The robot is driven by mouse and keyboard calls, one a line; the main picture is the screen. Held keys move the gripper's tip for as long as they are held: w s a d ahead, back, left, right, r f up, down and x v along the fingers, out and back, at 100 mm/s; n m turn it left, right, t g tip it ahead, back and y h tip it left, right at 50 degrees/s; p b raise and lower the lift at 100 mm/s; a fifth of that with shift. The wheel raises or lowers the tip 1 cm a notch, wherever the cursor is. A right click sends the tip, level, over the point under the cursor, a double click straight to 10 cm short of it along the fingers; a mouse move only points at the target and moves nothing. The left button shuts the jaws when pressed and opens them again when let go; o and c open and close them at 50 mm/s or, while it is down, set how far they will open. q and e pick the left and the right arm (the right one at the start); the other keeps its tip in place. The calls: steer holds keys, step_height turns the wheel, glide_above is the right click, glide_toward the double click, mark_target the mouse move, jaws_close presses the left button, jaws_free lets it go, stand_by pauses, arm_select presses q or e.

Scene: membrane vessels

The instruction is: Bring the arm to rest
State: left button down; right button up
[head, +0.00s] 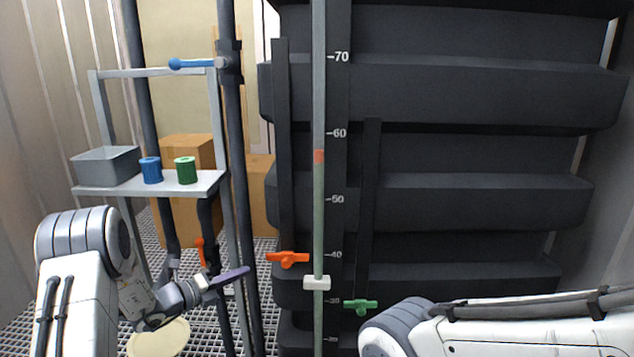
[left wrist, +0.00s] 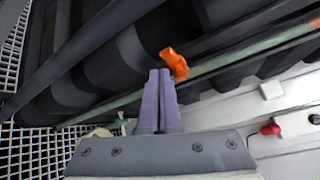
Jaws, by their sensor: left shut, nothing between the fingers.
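My left gripper (head: 236,277) has purple fingers and is in the lower left of the head view, in front of the dark pipes below the shelf. It is shut and empty. In the left wrist view its two fingers (left wrist: 160,72) lie together, with an orange valve handle (left wrist: 173,62) just beyond their tips; I cannot tell the gap. My right arm (head: 500,325) comes in at the lower right of the head view, and its gripper is not seen.
A grey shelf (head: 140,190) holds a grey bin (head: 106,166), a blue spool (head: 151,170) and a green spool (head: 185,170). An orange handle (head: 288,259) and green handle (head: 360,306) flank the upright gauge tube (head: 319,200). Dark vessels (head: 450,95) fill the right.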

arm_select(q)
steer(key=s+d+r+m+g+h, duration=0.15)
steer(key=s+d+m+g, duration=0.25)
steer(key=s+d+m, duration=0.4)
steer(key=s+d+r+m+g+h, duration=0.1)
steer(key=s+d+r+m+g, duration=0.3)
steer(key=d, duration=0.6)
steer(key=s+d+m+g+y, duration=0.3)
steer(key=s+m+g, duration=0.1)
steer(key=s+m, duration=0.65)
steer(key=s+d+m+g+y, duration=0.3)
steer(key=s+m+g+y, duration=0.1)
steer(key=s+m, duration=0.65)
steer(key=s+a+m+t+y, duration=0.3)
steer(key=s+a+m+y, duration=0.45)
steer(key=m, duration=0.75)
step_height(320, 180, up, 17)
steer(key=s+h+p, duration=0.1)
steer(key=h+p, duration=0.1)
steer(key=p, duration=1.5)
steer(key=shift+d, duration=0.35)
